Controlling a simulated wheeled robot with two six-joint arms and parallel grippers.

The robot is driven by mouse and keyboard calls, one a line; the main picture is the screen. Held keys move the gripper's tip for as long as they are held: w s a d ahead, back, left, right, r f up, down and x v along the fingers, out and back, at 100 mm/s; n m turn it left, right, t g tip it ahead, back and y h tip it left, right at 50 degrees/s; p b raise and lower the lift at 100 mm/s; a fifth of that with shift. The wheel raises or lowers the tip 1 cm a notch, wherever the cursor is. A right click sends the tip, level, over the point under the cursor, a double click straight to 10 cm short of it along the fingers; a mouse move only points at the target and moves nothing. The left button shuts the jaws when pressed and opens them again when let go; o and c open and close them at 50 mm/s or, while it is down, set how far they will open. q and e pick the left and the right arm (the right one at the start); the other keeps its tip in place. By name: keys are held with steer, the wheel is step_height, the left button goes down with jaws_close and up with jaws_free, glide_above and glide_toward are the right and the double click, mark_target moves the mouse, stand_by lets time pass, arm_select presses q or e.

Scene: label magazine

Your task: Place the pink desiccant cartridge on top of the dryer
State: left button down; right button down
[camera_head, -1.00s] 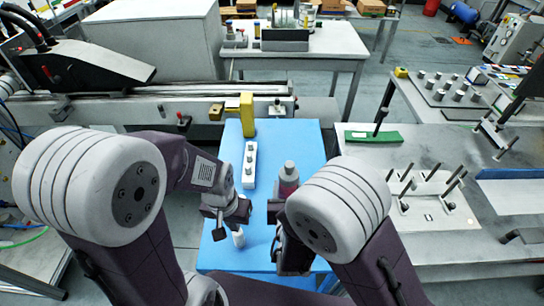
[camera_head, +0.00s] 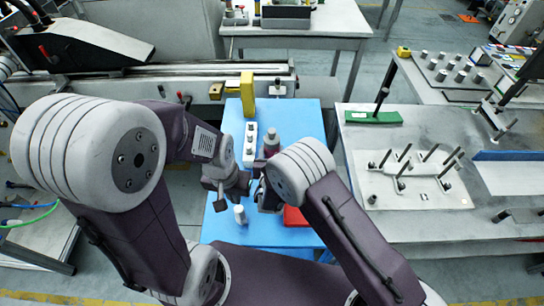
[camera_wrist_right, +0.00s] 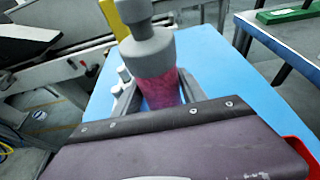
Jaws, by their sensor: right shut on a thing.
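The pink desiccant cartridge (camera_wrist_right: 160,88) stands between the fingers of my right gripper (camera_wrist_right: 157,98) in the right wrist view. It has a grey cap and shoulder above a pink body. In the head view its grey top (camera_head: 271,138) shows above the blue table, beside a white block with several grey knobs; its lower part is hidden by my right gripper. My left gripper (camera_head: 228,187) is left of the right one, over the blue surface; its fingers are too unclear to tell their opening. I cannot tell which thing is the dryer.
The white knobbed block (camera_head: 249,148) and a yellow upright block (camera_head: 247,92) stand on the blue table (camera_head: 300,120). A small white bottle (camera_head: 240,214) is near my left gripper. A red tray (camera_head: 295,216) lies at the right front. A grey workbench (camera_head: 420,140) stands to the right.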

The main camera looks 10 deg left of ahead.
step_height(320, 180, down, 4)
steer(key=shift+w+r, duration=0.15)
steer(key=shift+r, duration=0.1)
steer(key=shift+f, duration=0.2)
steer(key=c, duration=0.6)
jaws_free()
steer(key=shift+c, duration=0.2)
steer(key=shift+r, duration=0.35)
steer(key=v, duration=0.7)
steer(key=shift+s+b, duration=0.4)
steer(key=shift+w, duration=0.1)
